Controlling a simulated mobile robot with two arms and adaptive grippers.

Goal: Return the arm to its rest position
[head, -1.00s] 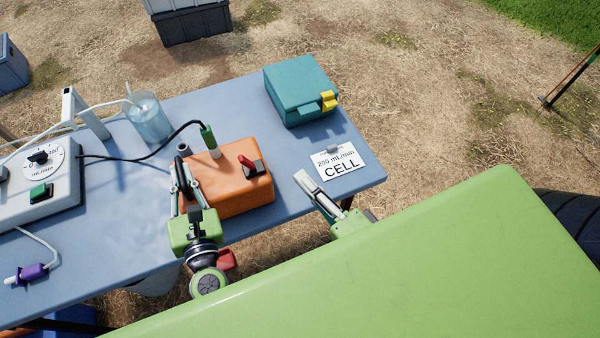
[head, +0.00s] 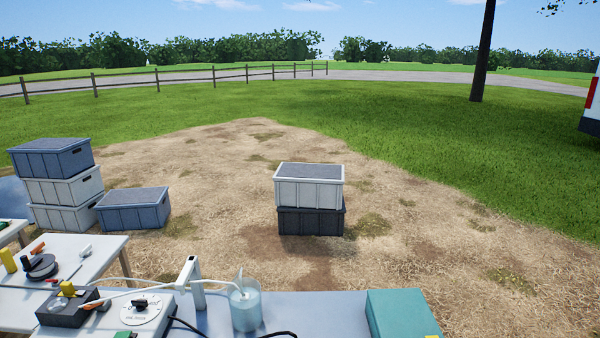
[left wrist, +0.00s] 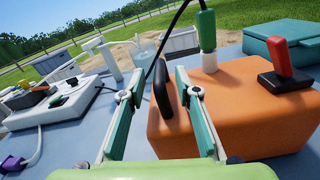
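My left gripper (left wrist: 159,76) shows only in the left wrist view, with its two fingers apart. The orange box (left wrist: 235,115) fills the right of that view, with a black loop handle (left wrist: 162,88) at its left side. The handle appears in the gap between the fingers, with no finger seen closed on it; I cannot tell how deep it sits. A green plug (left wrist: 206,30) and a red switch (left wrist: 281,58) are on top of the box. My right gripper is outside both current views.
The blue-grey table (head: 300,313) carries a beaker (head: 245,308), a white pump unit (head: 138,312) and a teal box (head: 400,313). A side table (head: 100,262) stands at left. Stacked crates (head: 309,188) stand on the dirt behind. The ground between is open.

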